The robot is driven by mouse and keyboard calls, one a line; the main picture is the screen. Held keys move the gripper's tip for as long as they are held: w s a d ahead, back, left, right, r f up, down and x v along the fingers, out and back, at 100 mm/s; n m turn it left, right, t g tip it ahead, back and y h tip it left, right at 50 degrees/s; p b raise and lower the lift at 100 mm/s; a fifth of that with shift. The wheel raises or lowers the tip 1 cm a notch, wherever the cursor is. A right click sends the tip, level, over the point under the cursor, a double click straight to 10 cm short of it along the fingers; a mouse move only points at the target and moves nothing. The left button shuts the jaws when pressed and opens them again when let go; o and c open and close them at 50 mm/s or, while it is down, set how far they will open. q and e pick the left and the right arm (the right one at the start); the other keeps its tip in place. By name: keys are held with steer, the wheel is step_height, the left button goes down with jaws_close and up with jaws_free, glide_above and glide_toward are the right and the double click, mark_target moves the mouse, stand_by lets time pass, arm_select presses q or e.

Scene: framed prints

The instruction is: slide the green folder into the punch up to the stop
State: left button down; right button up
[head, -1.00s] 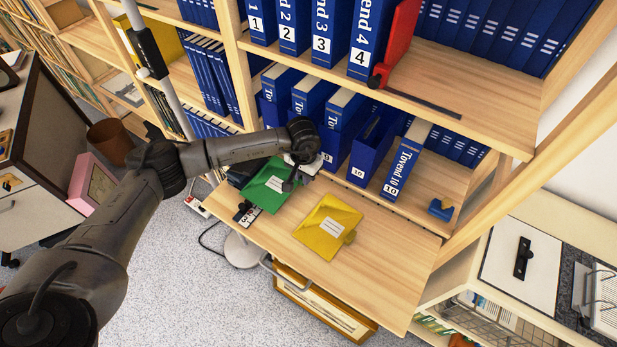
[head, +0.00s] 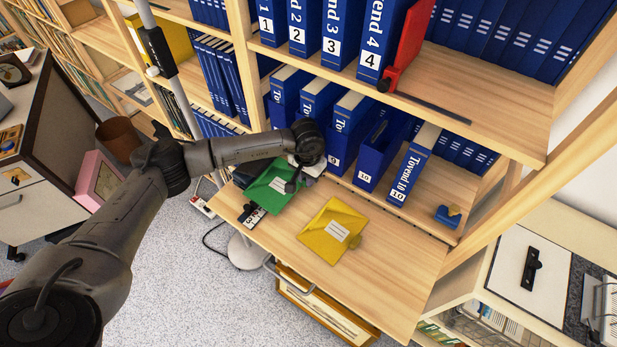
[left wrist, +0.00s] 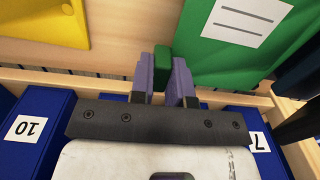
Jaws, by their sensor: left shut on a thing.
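The green folder (head: 268,189) with a white label lies at the back left of the wooden shelf board (head: 392,290). It also shows at the upper right of the left wrist view (left wrist: 235,40). My left gripper (head: 293,184) is at the folder's right side. In the left wrist view its purple fingers (left wrist: 163,78) are shut on a small green tab (left wrist: 163,55), seemingly the folder's. A dark object (head: 243,174) at the folder's far left edge looks like the punch. It is mostly hidden, and I cannot tell whether the folder is inside it. My right gripper is not in view.
A yellow folder (head: 334,231) lies to the right on the board. A small black-and-white item (head: 252,214) lies at the front left. Blue binders (head: 408,172) stand close behind. The board's front right is clear.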

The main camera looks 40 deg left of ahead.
arm_select(q)
steer(key=shift+s+a+b, duration=0.15)
steer(key=shift+a+b, duration=0.15)
steer(key=shift+a, duration=0.8)
steer(key=shift+a, duration=0.5)
steer(key=c, duration=1.2)
jaws_free()
steer(key=shift+o, duration=0.9)
steer(key=shift+r+p, duration=2)
steer(key=shift+r, duration=1.45)
